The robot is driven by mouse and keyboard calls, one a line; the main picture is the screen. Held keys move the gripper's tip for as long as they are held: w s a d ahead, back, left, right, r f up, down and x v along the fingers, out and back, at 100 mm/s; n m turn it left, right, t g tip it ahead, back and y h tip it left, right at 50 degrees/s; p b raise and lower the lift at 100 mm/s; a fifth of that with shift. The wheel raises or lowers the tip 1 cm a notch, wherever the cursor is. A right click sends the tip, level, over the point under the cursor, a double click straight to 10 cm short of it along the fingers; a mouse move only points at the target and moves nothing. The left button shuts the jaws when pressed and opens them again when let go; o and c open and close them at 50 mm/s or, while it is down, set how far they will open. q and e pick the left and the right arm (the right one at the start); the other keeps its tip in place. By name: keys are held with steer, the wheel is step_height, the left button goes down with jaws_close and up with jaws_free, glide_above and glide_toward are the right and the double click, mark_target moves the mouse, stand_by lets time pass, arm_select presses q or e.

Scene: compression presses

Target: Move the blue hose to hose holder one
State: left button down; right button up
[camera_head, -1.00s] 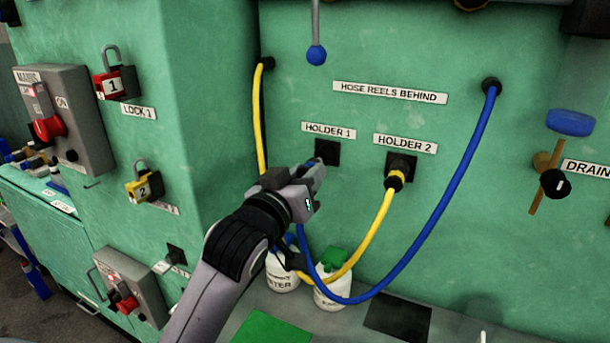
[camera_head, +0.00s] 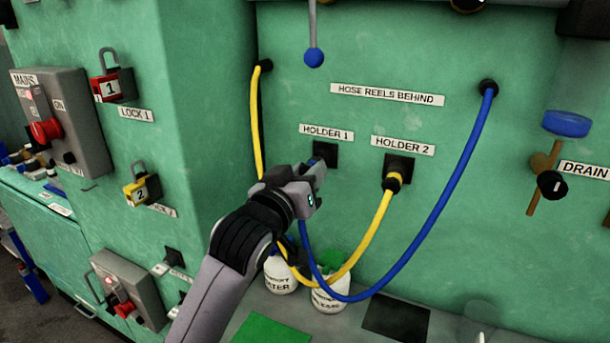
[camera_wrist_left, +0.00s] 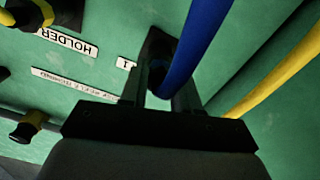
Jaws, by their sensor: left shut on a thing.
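The blue hose (camera_head: 452,190) comes out of the wall at the upper right, hangs in a long loop and rises to my left gripper (camera_head: 318,172). My left gripper is shut on the hose's end, just in front of holder one (camera_head: 325,153), a dark square socket under the "HOLDER 1" label (camera_head: 327,132). In the left wrist view the blue hose (camera_wrist_left: 199,45) runs up from between the fingers (camera_wrist_left: 172,95), with the dark holder right behind it. Whether the hose end touches or sits in the holder is hidden. My right gripper is not in view.
The yellow hose (camera_head: 369,242) ends in holder two (camera_head: 399,167), just right of holder one. Two white bottles (camera_head: 328,298) stand below the hoses. A side cabinet with locks (camera_head: 117,88) and red switches (camera_head: 45,130) stands at the left.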

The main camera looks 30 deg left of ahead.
arm_select(q)
steer(key=shift+w, duration=0.85)
steer(key=c, duration=0.7)
jaws_free()
steer(key=shift+c, duration=0.2)
steer(key=s+b, duration=0.1)
steer(key=s, duration=0.6)
steer(key=shift+d, duration=0.15)
